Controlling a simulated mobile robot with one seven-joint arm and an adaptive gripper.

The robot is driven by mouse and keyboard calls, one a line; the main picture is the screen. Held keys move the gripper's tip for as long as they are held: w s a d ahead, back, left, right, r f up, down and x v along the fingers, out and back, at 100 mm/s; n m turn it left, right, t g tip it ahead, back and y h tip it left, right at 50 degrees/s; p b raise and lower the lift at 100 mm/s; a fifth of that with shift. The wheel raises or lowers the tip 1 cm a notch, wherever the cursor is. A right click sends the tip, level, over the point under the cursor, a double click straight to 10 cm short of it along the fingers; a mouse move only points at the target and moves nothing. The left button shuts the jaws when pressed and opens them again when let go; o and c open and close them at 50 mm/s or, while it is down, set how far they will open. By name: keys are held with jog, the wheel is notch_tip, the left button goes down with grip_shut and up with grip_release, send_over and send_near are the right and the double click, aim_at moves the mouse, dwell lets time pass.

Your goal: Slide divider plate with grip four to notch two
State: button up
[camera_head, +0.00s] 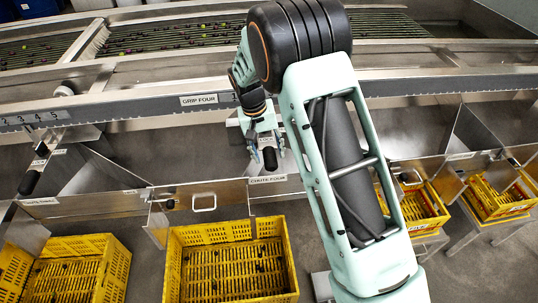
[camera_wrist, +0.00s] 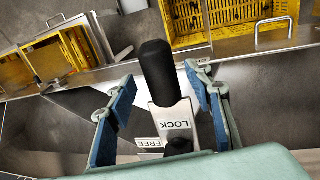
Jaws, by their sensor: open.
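A black grip (camera_wrist: 158,72) stands on a metal plate marked LOCK (camera_wrist: 176,124) in the wrist view, with a FREE label (camera_wrist: 150,143) beside it. In the head view the black grip (camera_head: 269,158) shows above the CHUTE FOUR label, below and right of the GRIP FOUR label (camera_head: 198,99). My gripper (camera_head: 265,148) is open around the grip, one blue-padded finger on each side. In the wrist view gaps show between the pads and the grip. The divider plate itself and the notch numbers near this grip are mostly hidden by my arm.
A steel rail (camera_head: 130,108) with a number scale runs across behind the grip. Another black grip (camera_head: 29,182) stands at left. Yellow crates (camera_head: 230,230) sit below the chutes, with a handled metal front panel (camera_head: 205,203) above one. Sizer rollers (camera_head: 170,36) lie behind.

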notch_tip(320, 180, up, 10)
jog(key=a, duration=0.2)
jog(key=shift+s+r, duration=0.2)
jog(key=shift+r, duration=0.1)
